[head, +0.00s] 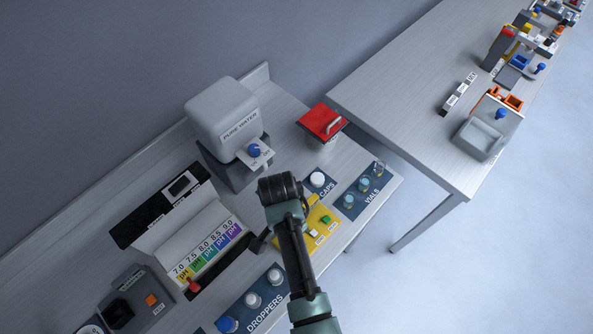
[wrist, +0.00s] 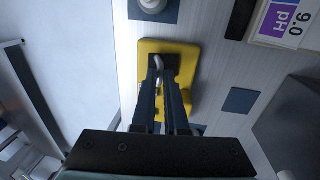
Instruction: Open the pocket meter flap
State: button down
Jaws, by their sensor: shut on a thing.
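The yellow pocket meter (head: 320,230) lies on the near bench, partly hidden by my arm in the head view. It shows green and pale buttons there. In the wrist view the meter (wrist: 190,52) lies beneath my fingers. Its flap cannot be told apart clearly from the body, nor how far it is open. A thin pale curved handle (wrist: 158,66) stands at the fingertips. My gripper (wrist: 164,68) is shut on this handle, with the two dark fingers close together. The fingers hide much of the meter's middle.
Caps (head: 317,180) and vials (head: 364,184) stand just behind the meter. Droppers (head: 253,300) stand at its front left. The pH chart stand (head: 205,250) is to the left, and a red-lidded container (head: 321,122) is behind. The bench's right edge is close.

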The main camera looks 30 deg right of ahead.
jog(key=w+g+b, duration=0.1)
jog(key=g+h+b, duration=0.1)
jog(key=shift+w+a+f+g+b, duration=0.1)
jog(key=shift+w+a+g+b, duration=0.2)
jog(key=shift+w, duration=0.1)
jog(key=g+b, duration=0.1)
jog(key=w+g+b, duration=0.1)
jog(key=b, duration=0.1)
jog(key=shift+a+h, duration=0.25)
jog(key=shift+h, duration=0.15)
jog(key=shift+w+g+b, duration=0.1)
jog(key=shift+g+b, duration=0.2)
jog(key=c, duration=0.9)
grip_release()
jog(key=shift+c, duration=0.2)
jog(key=shift+r, duration=0.2)
jog(key=p+v, duration=0.2)
jog(key=v, duration=1.1)
jog(key=shift+a+f, duration=0.1)
